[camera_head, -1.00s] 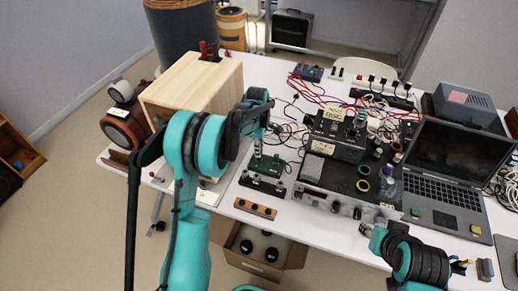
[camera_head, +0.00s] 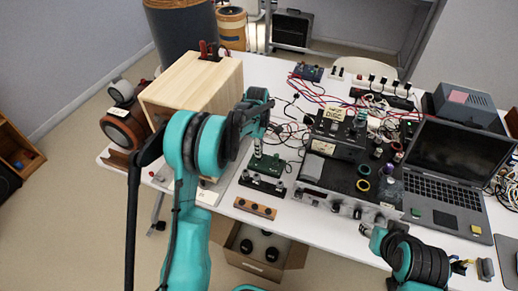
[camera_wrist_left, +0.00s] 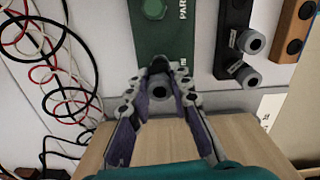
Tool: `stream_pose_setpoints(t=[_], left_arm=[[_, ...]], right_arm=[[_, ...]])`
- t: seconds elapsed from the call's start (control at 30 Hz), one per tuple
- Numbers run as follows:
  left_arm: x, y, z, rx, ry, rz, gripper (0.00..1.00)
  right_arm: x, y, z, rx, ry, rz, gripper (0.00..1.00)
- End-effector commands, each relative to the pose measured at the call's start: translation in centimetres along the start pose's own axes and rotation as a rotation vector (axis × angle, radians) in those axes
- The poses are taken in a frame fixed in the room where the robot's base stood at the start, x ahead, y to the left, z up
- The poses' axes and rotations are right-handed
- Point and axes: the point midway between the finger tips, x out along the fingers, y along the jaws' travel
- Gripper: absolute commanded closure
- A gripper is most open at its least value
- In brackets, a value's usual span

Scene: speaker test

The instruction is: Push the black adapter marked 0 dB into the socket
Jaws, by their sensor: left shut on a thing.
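My left gripper (camera_head: 257,142) is shut on a small adapter over the green board (camera_head: 268,165). In the left wrist view the gripper (camera_wrist_left: 159,72) points at the near end of the green board (camera_wrist_left: 165,35), and the grey round end of the held adapter (camera_wrist_left: 159,88) shows between the fingers. Its 0 dB mark is not legible. The fingers hide the socket, so I cannot tell how far in the adapter sits. Two similar grey-ended adapters (camera_wrist_left: 248,42) stand in the black rack (camera_wrist_left: 232,15). My right gripper (camera_head: 374,236) is at the table's front edge; its jaws are unclear.
The black rack (camera_head: 262,188) and a wooden strip with dark holes (camera_head: 255,208) lie in front of the green board. A wooden speaker box (camera_head: 190,90) stands left, instruments (camera_head: 350,180) and a laptop (camera_head: 445,185) right. Loose cables (camera_wrist_left: 50,60) lie beside the board.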

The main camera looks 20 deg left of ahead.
Motion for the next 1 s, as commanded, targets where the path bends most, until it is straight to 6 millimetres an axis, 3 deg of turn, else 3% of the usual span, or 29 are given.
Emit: stream_pose_setpoints(t=[1.0], left_arm=[[1.9, 0.0, 0.0, 0.000, 0.000, 0.000, 1.00]], right_arm=[[1.0, 0.0, 0.7, 0.000, 0.000, 0.000, 0.59]])
